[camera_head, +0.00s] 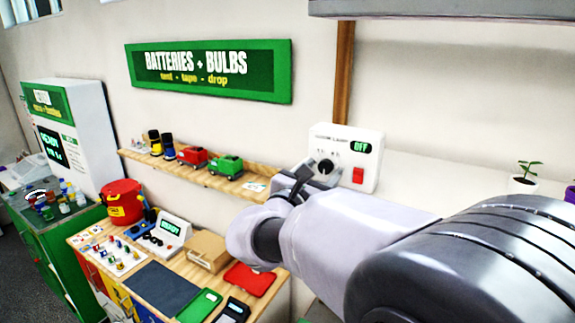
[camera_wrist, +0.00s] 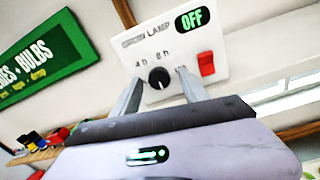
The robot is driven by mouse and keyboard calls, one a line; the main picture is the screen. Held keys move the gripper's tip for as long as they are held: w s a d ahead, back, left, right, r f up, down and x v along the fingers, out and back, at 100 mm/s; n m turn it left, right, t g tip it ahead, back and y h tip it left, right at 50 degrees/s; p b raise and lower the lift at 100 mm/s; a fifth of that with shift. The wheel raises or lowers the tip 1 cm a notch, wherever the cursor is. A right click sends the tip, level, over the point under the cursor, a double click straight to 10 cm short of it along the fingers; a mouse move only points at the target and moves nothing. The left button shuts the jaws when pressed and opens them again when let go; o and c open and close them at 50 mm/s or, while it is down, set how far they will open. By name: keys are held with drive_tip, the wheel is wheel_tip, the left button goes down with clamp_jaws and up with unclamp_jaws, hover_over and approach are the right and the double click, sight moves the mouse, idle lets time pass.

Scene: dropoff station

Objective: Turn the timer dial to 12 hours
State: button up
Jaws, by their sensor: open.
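The timer is a white wall box (camera_head: 371,148) with a black round dial (camera_head: 326,166), a red switch (camera_head: 358,175) and a small display reading OFF (camera_head: 360,147). In the wrist view the dial (camera_wrist: 159,77) sits between my two fingers, with "4 h" and "8 h" marks above it. Other marks are hidden or too small to read, and I cannot tell exactly where the dial points. My gripper (camera_wrist: 161,75) is open and its fingers straddle the dial in that view; contact is not clear. In the head view my gripper (camera_head: 302,180) is just left of the dial.
A wooden shelf (camera_head: 200,176) with a red and a green toy truck is left of the box. Below is a wooden table (camera_head: 205,279) with a dark mat, trays and a device. A potted plant (camera_head: 524,180) stands right.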

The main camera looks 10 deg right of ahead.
drive_tip(key=shift+w+d, duration=0.1)
drive_tip(key=shift+w, duration=0.3)
drive_tip(key=shift+s, duration=0.1)
clamp_jaws()
